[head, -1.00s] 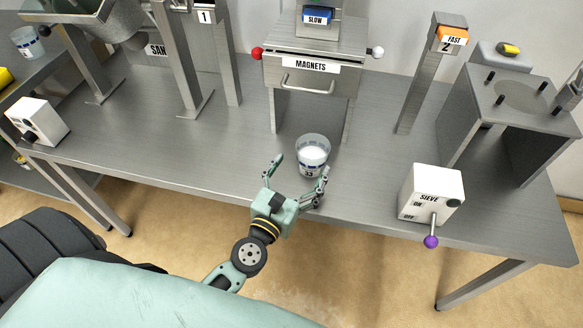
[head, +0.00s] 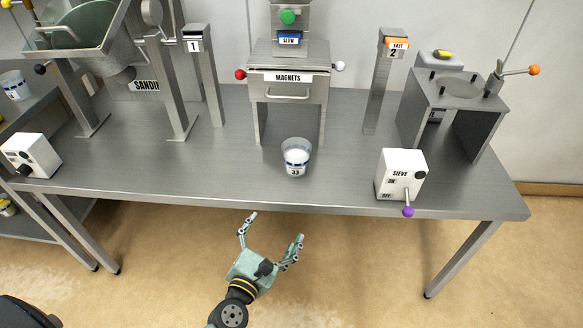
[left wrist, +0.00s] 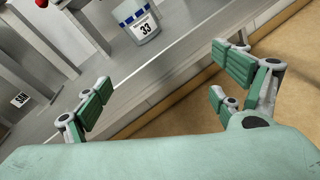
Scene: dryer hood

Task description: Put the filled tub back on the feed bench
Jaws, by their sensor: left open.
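The tub (head: 296,157), a clear cup with blue marks, the label 33 and white contents, stands upright on the steel bench (head: 225,180), in front of the MAGNETS unit. It also shows in the left wrist view (left wrist: 138,20), near the bench edge. My left gripper (head: 272,226) is open and empty in front of the bench, apart from the tub. Its spread fingers also show in the left wrist view (left wrist: 165,85). My right gripper is not in view. I cannot tell which surface is the feed bench.
The MAGNETS unit (head: 288,90) stands behind the tub. A white SIEVE switch box (head: 401,174) with a purple-knobbed lever is to the right. A white box (head: 32,155) is at the far left. Another tub (head: 14,86) stands on a side surface at the left. The bench around the tub is clear.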

